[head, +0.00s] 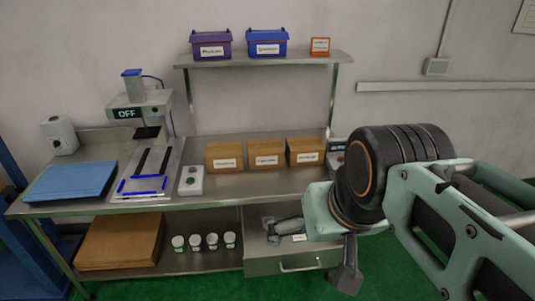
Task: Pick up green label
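A green label cannot be made out as a separate piece. Several white jars (212,241) with small greenish labels stand in a row on the lower shelf. My gripper (272,236) appears small and grey at the end of my arm, over the open drawer (285,264) to the right of the jars. Its fingertips are too small to tell whether they are open or shut. A small white tag (299,238) shows in the drawer beside it. My wrist and arm cover the right part of the bench.
The bench (235,187) holds a blue stack (70,181), a machine reading OFF (146,113), a button box (191,180) and three cardboard boxes (266,156). Purple (211,44) and blue (267,43) bins stand on the upper shelf. Brown cardboard (120,240) lies on the lower shelf.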

